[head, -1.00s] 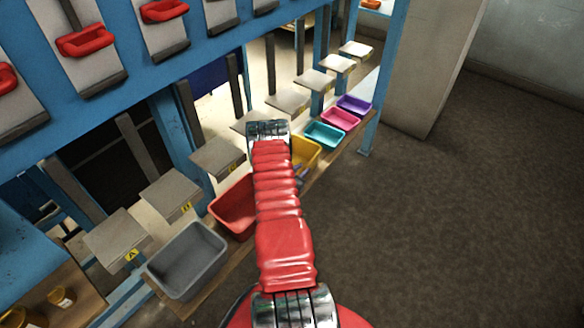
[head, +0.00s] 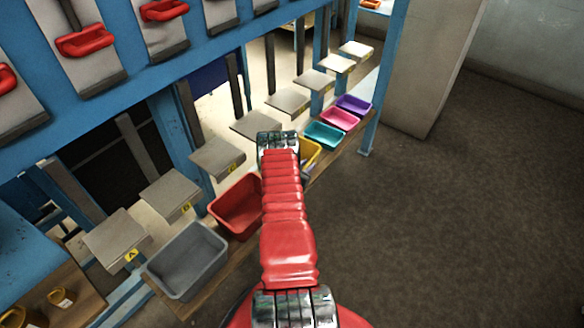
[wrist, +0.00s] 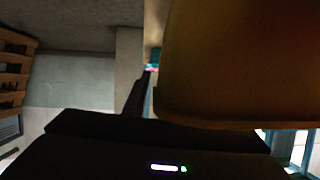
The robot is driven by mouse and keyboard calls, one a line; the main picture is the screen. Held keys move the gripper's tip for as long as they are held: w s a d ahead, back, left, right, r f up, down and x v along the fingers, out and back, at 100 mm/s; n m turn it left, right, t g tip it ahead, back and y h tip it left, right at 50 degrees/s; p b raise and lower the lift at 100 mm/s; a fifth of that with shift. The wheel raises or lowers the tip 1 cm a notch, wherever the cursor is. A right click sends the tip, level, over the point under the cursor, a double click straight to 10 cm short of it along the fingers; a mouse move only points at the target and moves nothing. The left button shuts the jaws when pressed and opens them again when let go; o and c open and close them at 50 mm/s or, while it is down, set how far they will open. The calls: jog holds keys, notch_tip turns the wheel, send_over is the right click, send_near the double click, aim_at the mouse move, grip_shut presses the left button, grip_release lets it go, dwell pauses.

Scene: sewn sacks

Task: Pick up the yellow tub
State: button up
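The yellow tub (head: 311,153) stands in the row of tubs on the wooden shelf in the head view, between the red tub and the teal tub. My arm covers most of it; only its right part shows. In the wrist view a large, dim yellow-brown surface, which looks like the yellow tub (wrist: 235,65), fills the upper right very close to the camera. A dark finger of my gripper (wrist: 138,96) shows just left of it. The other finger is hidden, so I cannot tell the opening or any contact.
On the same shelf are a grey tub (head: 187,262), a red tub (head: 238,207), a teal tub (head: 324,135), a pink tub (head: 340,117) and a purple tub (head: 354,105). Several pale plates (head: 218,158) jut out above the tubs. The floor (head: 470,220) at right is clear.

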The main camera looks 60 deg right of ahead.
jog(key=shift+c, duration=0.6)
grip_shut()
dwell(0.9)
